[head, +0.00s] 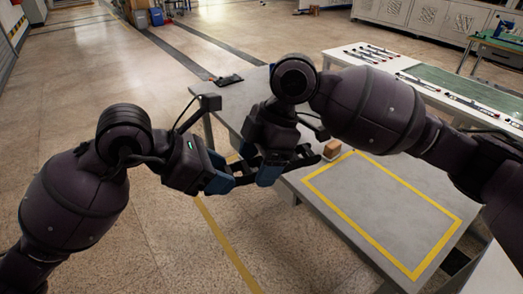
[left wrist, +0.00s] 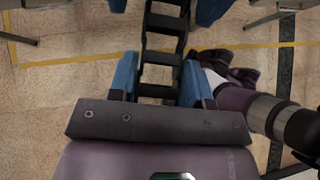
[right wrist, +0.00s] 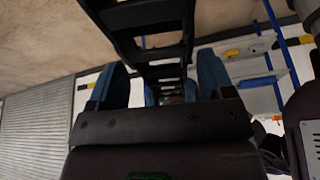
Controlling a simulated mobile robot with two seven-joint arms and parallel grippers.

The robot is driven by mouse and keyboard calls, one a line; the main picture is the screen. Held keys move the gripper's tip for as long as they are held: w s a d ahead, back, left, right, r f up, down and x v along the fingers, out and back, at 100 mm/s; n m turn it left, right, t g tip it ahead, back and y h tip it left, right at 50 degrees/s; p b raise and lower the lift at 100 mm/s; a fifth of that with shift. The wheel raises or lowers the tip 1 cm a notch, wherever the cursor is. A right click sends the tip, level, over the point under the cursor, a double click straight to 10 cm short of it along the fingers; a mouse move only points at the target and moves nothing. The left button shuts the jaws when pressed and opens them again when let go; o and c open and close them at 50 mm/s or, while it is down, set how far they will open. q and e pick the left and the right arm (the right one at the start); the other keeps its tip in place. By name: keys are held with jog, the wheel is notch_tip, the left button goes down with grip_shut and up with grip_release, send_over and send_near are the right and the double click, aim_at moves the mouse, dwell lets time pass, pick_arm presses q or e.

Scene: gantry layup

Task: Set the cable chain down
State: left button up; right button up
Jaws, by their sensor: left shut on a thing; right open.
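The black, ladder-like cable chain (head: 303,158) is held up in front of me, beside the near left edge of the grey table. My left gripper (head: 228,181) is shut on it; in the left wrist view the chain (left wrist: 161,48) runs out from between the blue fingers (left wrist: 160,72). My right gripper (head: 266,172) is open around or beside the chain; in the right wrist view the chain (right wrist: 150,42) passes between and above its spread fingers (right wrist: 159,75). My right arm hides part of the chain in the head view.
The grey table (head: 405,185) carries a yellow taped rectangle (head: 408,270), empty inside. A small brown block (head: 332,149) sits at its far left corner. A white bench (head: 349,53) with tools and a green mat (head: 460,87) stands behind. Open floor lies to the left.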

jog(key=shift+c, duration=0.4)
jog(key=c, duration=1)
pick_arm(q)
jog(key=o, duration=1.1)
jog(key=shift+c, duration=0.2)
pick_arm(e)
jog(key=shift+c, duration=0.4)
